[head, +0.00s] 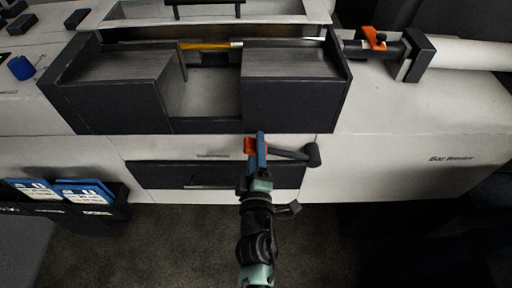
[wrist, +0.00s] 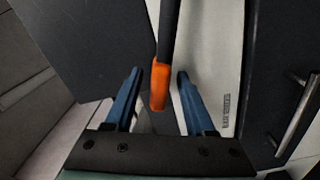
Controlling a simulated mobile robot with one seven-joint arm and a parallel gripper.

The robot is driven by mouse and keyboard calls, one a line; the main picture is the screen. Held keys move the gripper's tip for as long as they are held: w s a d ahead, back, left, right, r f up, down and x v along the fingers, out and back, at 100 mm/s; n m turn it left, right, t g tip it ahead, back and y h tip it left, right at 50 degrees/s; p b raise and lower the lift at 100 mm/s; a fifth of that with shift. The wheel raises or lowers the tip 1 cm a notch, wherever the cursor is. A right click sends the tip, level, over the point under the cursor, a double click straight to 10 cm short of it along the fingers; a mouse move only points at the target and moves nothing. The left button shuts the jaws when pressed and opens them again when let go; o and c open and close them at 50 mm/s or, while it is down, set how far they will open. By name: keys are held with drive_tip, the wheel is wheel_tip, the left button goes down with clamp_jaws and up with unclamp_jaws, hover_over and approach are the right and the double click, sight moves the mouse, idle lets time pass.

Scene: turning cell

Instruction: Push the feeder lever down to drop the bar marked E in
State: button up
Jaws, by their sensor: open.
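A black lever with an orange end (head: 249,146) reaches left from a dark pivot (head: 314,154) on the white front of the machine. In the wrist view its orange end (wrist: 159,88) lies between the two blue fingers of my gripper (wrist: 160,74), with a gap showing on both sides. In the head view my gripper (head: 259,148) is at this orange end, with its jaws open. A yellow bar with a pale end (head: 207,45) lies across the back of the dark open housing (head: 205,127). I cannot read any letter on it.
A dark drawer front (head: 160,174) is below the lever. A tube with an orange clamp (head: 375,39) stands at the upper right. A holder with blue and white cards (head: 83,190) is at the lower left. A blue cylinder (head: 21,67) stands at the far left.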

clamp_jaws()
idle(0.3)
idle(1.2)
